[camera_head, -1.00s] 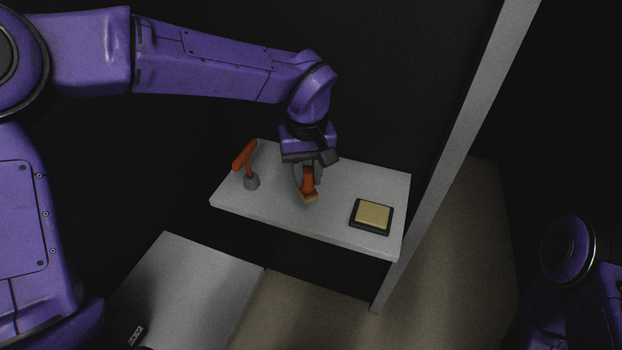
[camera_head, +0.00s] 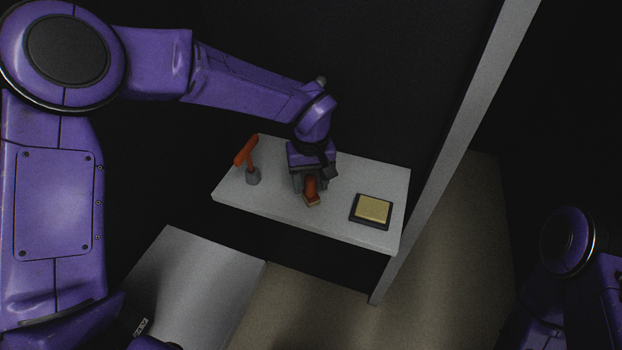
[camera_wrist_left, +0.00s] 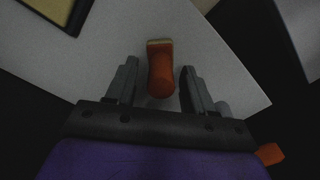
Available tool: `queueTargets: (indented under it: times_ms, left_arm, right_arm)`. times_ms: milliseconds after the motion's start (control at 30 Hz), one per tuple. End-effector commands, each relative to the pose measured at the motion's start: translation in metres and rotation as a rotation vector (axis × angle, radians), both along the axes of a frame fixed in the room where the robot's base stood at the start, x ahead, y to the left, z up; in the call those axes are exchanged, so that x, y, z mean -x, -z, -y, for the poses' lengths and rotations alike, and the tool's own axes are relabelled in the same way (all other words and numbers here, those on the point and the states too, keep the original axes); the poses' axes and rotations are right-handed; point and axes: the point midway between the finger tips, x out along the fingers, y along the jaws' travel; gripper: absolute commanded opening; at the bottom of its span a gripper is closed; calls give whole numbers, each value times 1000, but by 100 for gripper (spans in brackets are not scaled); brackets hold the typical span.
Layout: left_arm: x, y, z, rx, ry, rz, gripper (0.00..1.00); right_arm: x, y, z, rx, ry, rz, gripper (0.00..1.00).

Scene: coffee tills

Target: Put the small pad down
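The small pad has a red-orange handle (camera_head: 311,187) and a tan face (camera_head: 312,201). It appears to rest on the white table, near its front edge; the exact contact is hard to see. In the left wrist view the handle (camera_wrist_left: 161,75) lies between the fingers, with a gap on each side. My left gripper (camera_head: 310,184) is open around the handle, above the table. My right gripper is out of view.
The white table (camera_head: 350,180) also holds a red-orange T-shaped piece on a grey foot (camera_head: 253,176) at left and a dark tray (camera_head: 357,218) with a yellow pad (camera_head: 374,208) at right. A grey post (camera_head: 450,150) stands beyond the right end.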

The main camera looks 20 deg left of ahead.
Motion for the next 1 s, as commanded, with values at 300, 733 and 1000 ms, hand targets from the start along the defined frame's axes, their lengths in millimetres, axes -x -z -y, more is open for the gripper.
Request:
queueTargets:
  times_ms: [300, 733, 1000]
  left_arm:
    - [-1, -10, 0, 2, -2, 2, 53]
    - [-1, -109, 0, 2, -1, 3, 53]
    - [0, -125, 0, 1, 0, 0, 53]
  right_arm:
    - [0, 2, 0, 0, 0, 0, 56]
    - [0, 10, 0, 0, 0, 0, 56]
    - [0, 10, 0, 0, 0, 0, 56]
